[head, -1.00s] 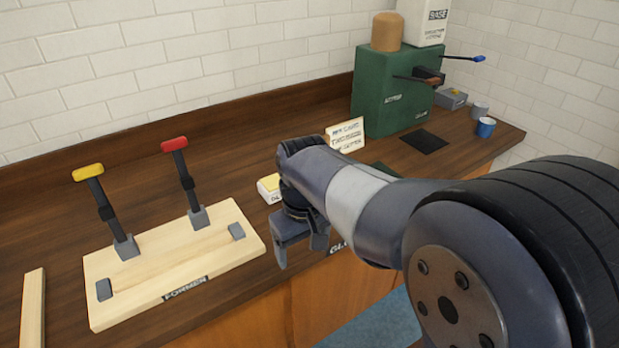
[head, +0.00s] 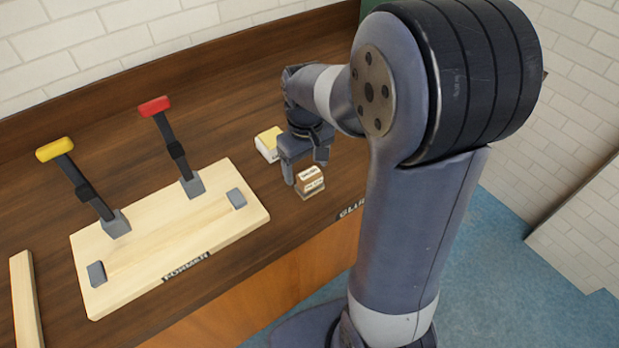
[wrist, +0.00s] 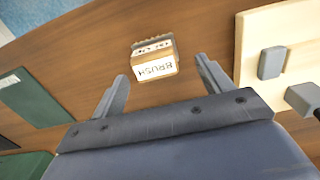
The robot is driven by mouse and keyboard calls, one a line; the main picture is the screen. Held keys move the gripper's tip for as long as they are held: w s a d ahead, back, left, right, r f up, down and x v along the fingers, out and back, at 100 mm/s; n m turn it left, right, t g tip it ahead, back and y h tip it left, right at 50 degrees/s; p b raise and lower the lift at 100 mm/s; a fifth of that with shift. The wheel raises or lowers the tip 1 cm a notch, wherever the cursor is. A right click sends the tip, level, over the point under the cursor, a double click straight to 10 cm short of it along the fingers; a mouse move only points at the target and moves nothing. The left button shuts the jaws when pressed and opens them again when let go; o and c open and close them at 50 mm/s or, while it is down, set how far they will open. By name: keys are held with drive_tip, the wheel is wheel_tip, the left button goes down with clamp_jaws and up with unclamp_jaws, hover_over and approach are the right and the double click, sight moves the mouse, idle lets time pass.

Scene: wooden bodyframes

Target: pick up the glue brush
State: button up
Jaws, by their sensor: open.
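The glue brush (head: 310,180) is a small tan block with white labels, standing on the brown worktop near its front edge. In the wrist view the block (wrist: 154,66) reads "BRUSH" on its near face and has a grey edge beyond. My gripper (head: 305,168) is open and points down close to the block in the head view. In the wrist view my gripper (wrist: 162,72) has its two fingers apart, with the block between and slightly beyond their tips. I cannot tell whether either finger touches it.
A small yellow-topped white box (head: 268,143) stands just behind my gripper. The pale wooden former board (head: 130,290), with red-handled (head: 155,106) and yellow-handled (head: 55,149) levers, lies to the left. A dark green mat (wrist: 45,95) lies at left in the wrist view.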

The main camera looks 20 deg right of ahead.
sight(309, 173)
drive_tip(key=f, duration=0.4)
drive_tip(key=shift+s+d+f, duration=0.1)
drive_tip(key=shift+d+f, duration=0.15)
drive_tip(key=shift+d, duration=0.05)
drive_tip(key=c, duration=0.9)
